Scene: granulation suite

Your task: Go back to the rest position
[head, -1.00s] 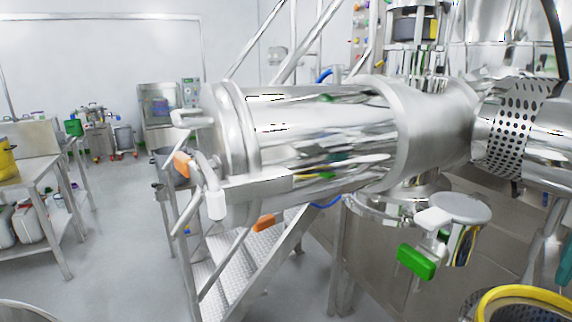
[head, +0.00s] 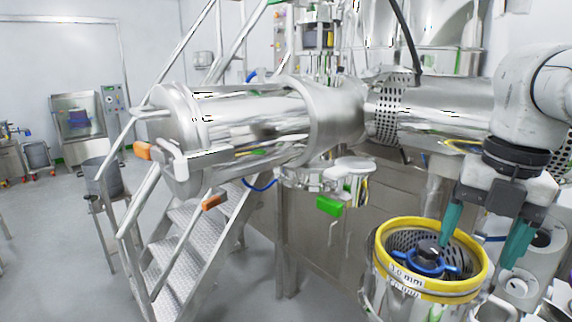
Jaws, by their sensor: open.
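My gripper (head: 478,253) is at the right of the head view, pointing down from my white arm. Its two teal fingers are spread apart, with nothing seen between them. The fingers appear at the right part of a round steel vessel with a yellow rim (head: 465,287); the left fingertip overlaps the rim's far side in the picture. I cannot tell the height of the fingers above it. Inside the vessel are a perforated wall and a blue spoked piece (head: 432,262) with a dark knob. A label on the rim appears to read 1.0 mm.
A steel pot (head: 102,177) sits on a stand. Open grey floor lies at lower left.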

